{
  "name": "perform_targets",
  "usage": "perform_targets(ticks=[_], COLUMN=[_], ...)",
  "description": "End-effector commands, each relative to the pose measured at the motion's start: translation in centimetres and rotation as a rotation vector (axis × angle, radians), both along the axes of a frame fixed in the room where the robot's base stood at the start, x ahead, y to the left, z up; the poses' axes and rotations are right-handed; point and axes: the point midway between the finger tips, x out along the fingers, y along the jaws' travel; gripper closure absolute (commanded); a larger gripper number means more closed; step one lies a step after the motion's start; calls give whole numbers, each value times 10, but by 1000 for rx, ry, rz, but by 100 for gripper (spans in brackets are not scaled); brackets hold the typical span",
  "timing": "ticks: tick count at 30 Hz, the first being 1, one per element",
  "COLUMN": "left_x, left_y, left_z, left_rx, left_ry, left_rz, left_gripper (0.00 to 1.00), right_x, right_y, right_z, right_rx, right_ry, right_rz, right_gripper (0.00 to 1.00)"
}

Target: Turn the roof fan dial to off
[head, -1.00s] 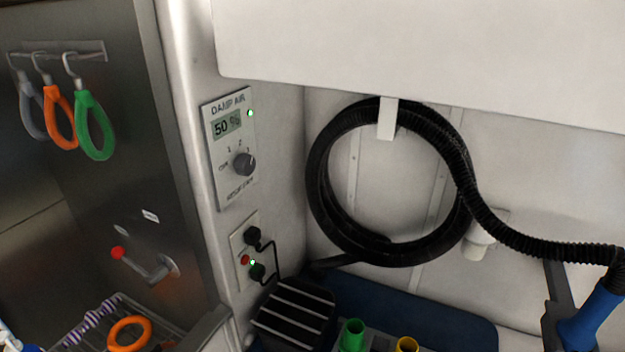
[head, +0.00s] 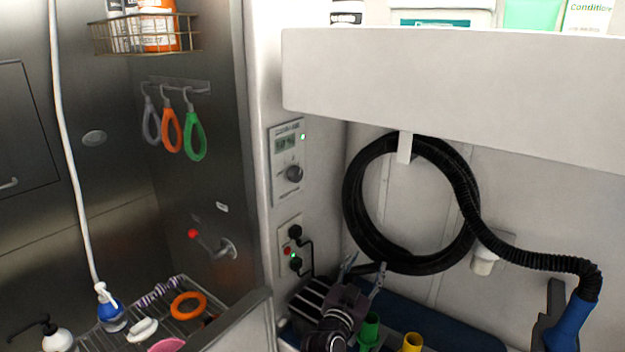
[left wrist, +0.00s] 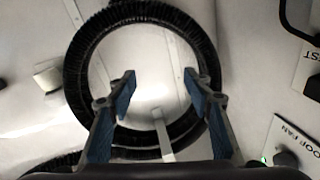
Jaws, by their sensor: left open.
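The roof fan dial (head: 293,173) is a dark grey round knob on a pale wall panel (head: 287,150) with a small display and a green light. The position its pointer is at is too small to read now. In the left wrist view, a plate lettered ROOF FAN shows at the lower right edge, with a dark dial (left wrist: 287,159) partly cut off. My left gripper (head: 363,272) is open and empty, below and to the right of the panel, in front of the coiled hose. Its fingers (left wrist: 160,85) are apart in the left wrist view. My right gripper is not in view.
A black coiled hose (head: 352,205) hangs to the right, under a white overhead shelf (head: 450,85). Green (head: 369,330) and yellow (head: 411,342) items stand below. A steel tub wall is left.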

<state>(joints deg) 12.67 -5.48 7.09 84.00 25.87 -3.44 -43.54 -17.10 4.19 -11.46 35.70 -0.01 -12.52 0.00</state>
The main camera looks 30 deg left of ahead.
Motion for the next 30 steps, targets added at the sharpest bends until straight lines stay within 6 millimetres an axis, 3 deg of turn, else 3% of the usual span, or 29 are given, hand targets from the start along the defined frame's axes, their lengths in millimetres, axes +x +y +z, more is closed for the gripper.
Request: perform_targets(ticks=[1,6,12,16,21,27,30], left_x=[17,42,34,17,-8,-29,-33], left_y=[13,66,116,128,119,102,102], left_z=[33,119,183,203,214,217,217], left_rx=[-5,-19,-71,-115,-163,-184,-186], left_ry=[-86,-314,-423,-389,-258,-123,-101], left_rz=[63,344,736,981,1236,1380,1402], left_gripper=[53,53,53,53,53,53,53], right_x=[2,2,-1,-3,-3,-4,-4], right_y=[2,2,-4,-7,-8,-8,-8], right_z=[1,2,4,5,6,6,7], right_rx=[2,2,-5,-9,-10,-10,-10], right_ry=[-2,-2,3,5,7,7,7], right_rz=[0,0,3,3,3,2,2], right_gripper=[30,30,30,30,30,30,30])
